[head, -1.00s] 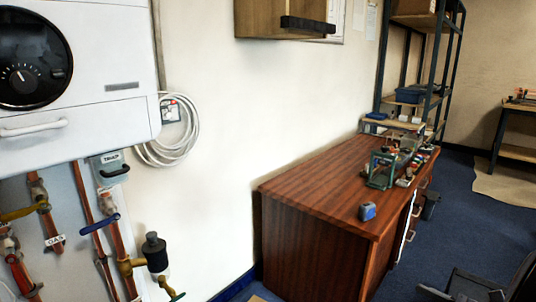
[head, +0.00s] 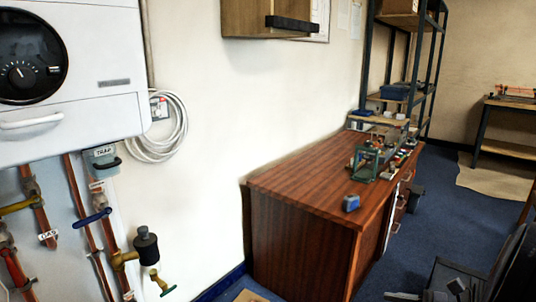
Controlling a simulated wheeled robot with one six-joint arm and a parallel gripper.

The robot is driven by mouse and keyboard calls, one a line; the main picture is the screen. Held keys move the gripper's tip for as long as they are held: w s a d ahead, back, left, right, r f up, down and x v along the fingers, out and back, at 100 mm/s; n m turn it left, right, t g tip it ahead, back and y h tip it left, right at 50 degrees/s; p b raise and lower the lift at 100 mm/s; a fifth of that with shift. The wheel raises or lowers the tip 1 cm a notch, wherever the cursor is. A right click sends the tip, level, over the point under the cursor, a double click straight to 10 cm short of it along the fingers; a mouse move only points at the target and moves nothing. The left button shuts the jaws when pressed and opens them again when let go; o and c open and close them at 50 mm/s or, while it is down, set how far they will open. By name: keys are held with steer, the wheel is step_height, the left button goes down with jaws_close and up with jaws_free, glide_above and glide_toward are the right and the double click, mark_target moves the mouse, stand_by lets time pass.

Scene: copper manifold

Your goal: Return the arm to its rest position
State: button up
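I see no part that I can clearly make out as my gripper or arm in the head view, so its pose and fingers cannot be read. A dark, angular object (head: 485,272) is cut off by the bottom right corner. I cannot tell for sure what it is.
A white boiler (head: 75,95) with copper pipes (head: 85,215) and valves is on the left. A wooden bench (head: 300,235) with tools stands at centre right, below a wall cabinet (head: 262,18). A metal shelf (head: 383,60) stands behind. Blue carpet (head: 440,190) shows to the right.

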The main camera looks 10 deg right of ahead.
steer(key=s+a+f+n+g+h, duration=0.1)
steer(key=a+f+n+g, duration=0.1)
steer(key=a+n+g, duration=0.4)
steer(key=shift+s+a+f, duration=0.15)
steer(key=shift+s+a, duration=0.15)
steer(key=shift+a, duration=2.5)
